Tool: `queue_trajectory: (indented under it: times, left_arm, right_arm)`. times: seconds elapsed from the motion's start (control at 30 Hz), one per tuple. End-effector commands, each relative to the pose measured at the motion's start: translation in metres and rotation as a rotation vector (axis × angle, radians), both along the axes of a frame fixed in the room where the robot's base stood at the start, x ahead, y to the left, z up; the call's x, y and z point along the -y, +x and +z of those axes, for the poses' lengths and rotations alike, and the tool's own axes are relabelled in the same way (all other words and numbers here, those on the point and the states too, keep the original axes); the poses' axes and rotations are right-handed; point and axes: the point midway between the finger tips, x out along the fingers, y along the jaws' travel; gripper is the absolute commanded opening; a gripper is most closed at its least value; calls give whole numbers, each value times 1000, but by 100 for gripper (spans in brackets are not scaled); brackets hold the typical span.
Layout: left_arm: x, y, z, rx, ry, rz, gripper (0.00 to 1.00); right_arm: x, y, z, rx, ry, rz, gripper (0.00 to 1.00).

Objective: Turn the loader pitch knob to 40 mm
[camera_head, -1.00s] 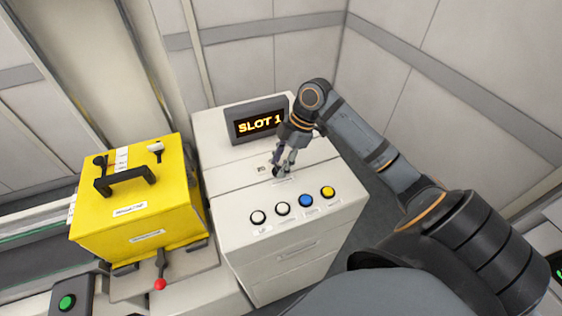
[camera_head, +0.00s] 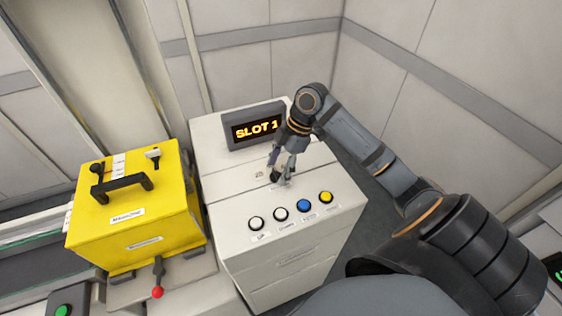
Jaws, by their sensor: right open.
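The loader is a white cabinet (camera_head: 235,187) with a display (camera_head: 256,127) reading "SLOT 1". A small dark pitch knob (camera_head: 275,175) sits on its top, between the display and the row of buttons. My right gripper (camera_head: 281,178) points down at the knob with its fingers apart, one on either side of it as far as I can see. The fingers partly hide the knob, and I cannot tell whether they touch it. The knob's setting and the small label beside it are too small to read. My left gripper is out of view.
Four-colour-style round buttons, white, blue and yellow (camera_head: 326,197), line the cabinet's front edge. A yellow magazine box (camera_head: 105,233) with a black handle (camera_head: 122,188) stands at the left. A red-tipped lever (camera_head: 157,292) and a green button (camera_head: 63,310) are in front of it.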

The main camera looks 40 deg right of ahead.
Motion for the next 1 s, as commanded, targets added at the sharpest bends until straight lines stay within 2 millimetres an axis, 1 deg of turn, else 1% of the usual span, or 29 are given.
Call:
queue_trajectory:
  times: [0.07, 0.17, 0.3, 0.4, 0.5, 0.6, 0.67, 1.0]
  left_arm:
    - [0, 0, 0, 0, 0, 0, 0]
    - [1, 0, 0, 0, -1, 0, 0]
    - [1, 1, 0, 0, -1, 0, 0]
    - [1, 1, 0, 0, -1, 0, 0]
    - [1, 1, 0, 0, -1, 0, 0]
    - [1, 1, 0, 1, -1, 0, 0]
    - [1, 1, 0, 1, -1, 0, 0]
    - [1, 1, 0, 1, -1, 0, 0]
  right_arm:
    - [5, 0, 10, 4, -6, 0, 62]
    - [14, -2, 29, 3, -9, -1, 62]
    - [27, -5, 62, 3, -9, -2, 62]
    - [34, -8, 82, 2, -7, -2, 62]
    - [40, -9, 97, 2, -4, -1, 62]
    - [43, -10, 105, 1, -2, -1, 62]
    - [43, -10, 107, 0, -1, 0, 62]
    - [44, -10, 108, -1, -1, 0, 62]
